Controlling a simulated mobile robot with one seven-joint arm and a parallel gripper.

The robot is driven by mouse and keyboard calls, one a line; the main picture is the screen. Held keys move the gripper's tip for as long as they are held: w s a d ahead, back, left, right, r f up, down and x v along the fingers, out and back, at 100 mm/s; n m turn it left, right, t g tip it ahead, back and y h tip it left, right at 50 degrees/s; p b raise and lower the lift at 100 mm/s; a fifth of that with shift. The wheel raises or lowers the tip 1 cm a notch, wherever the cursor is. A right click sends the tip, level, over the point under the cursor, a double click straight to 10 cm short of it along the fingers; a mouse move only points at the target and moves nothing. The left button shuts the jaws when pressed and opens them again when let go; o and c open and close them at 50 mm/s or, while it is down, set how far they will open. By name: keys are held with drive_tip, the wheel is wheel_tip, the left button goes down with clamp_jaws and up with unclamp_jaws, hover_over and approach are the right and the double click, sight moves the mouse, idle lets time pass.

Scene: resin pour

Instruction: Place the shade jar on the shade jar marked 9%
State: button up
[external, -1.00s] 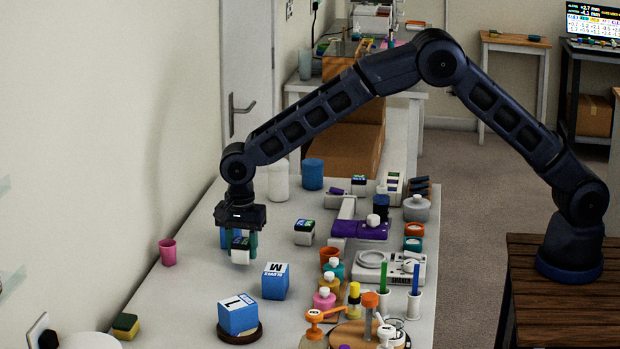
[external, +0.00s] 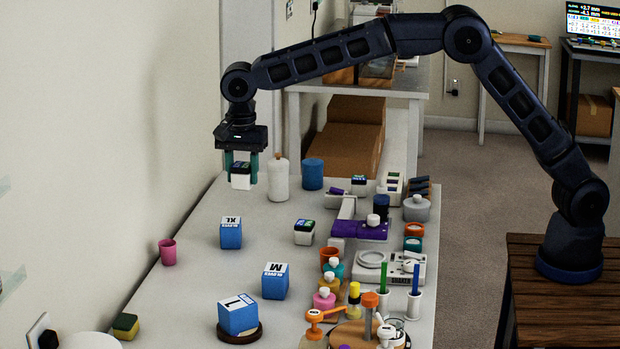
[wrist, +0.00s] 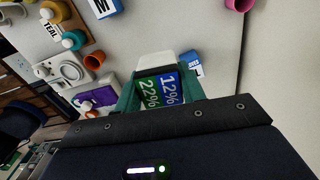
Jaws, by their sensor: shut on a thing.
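My gripper (external: 241,181) is shut on a white shade jar (external: 240,182) with a dark, coloured top, held upright high above the far left of the table. In the wrist view the held jar (wrist: 156,66) sits between the teal fingers, its top showing a green 22% and a blue 12% patch. Another white jar with a dark, coloured top (external: 304,238) stands on the table, lower and to the right of my gripper in the picture. A similar one (external: 359,188) stands farther back. I cannot read a 9% mark on either.
Blue boxes marked XL (external: 231,235), M (external: 275,284) and L (external: 239,318) stand at the left and front. A white bottle (external: 278,182) and blue canister (external: 313,174) are at the back. A purple stand (external: 360,230) is on the right. Bare table surrounds the XL box.

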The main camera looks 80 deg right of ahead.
wheel_tip(320, 180, up, 5)
hover_over(305, 223)
drive_tip(key=shift+n, duration=0.3)
wheel_tip(305, 223, down, 20)
drive_tip(key=shift+r, duration=0.15)
drive_tip(key=o, duration=1)
